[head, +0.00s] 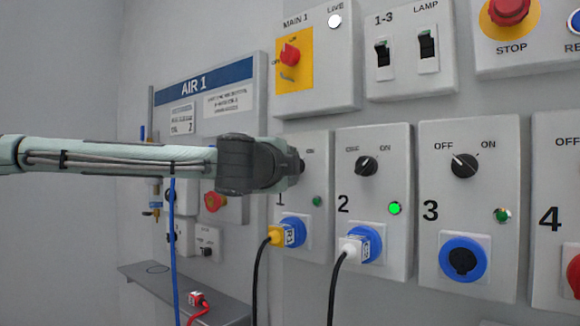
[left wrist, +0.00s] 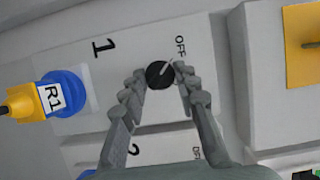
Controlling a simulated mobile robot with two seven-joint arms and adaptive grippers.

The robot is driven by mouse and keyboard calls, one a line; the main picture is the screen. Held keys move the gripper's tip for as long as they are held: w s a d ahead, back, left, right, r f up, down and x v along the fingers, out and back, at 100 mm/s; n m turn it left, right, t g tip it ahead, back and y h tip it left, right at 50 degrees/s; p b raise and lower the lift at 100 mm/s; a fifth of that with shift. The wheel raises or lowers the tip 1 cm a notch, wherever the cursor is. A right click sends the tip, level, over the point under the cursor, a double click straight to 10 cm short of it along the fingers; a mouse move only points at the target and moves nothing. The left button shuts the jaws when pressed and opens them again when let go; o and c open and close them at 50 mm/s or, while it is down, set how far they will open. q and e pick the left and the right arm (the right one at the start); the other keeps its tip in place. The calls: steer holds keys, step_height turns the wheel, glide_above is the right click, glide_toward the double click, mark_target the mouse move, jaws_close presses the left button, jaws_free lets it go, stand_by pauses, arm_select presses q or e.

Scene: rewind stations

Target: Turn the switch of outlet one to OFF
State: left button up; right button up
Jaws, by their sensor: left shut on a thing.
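The switch of outlet one is a round black knob (left wrist: 158,76) on a pale panel marked 1 (left wrist: 130,60). Its white pointer line points up and right in the left wrist view, toward the OFF label (left wrist: 180,46). The ON label is hidden there behind a finger. My left gripper (left wrist: 160,82) has its fingers on both sides of the knob and is shut on it. In the head view my left gripper (head: 297,166) covers this knob. Outlet one's small green lamp (head: 317,201) looks dark. My right gripper is not in view.
A blue-and-yellow plug R1 (head: 290,232) sits below the switch, its black cable hanging. Panel 2 (head: 402,150), with a bright green lamp, and panel 3 (head: 500,215) stand to the right. The main switch box (head: 340,70) is above. A grey shelf (head: 160,278) is lower left.

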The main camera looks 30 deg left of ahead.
arm_select(q)
steer(key=o, duration=1.2)
steer(key=shift+c, duration=0.2)
steer(key=v, duration=1.2)
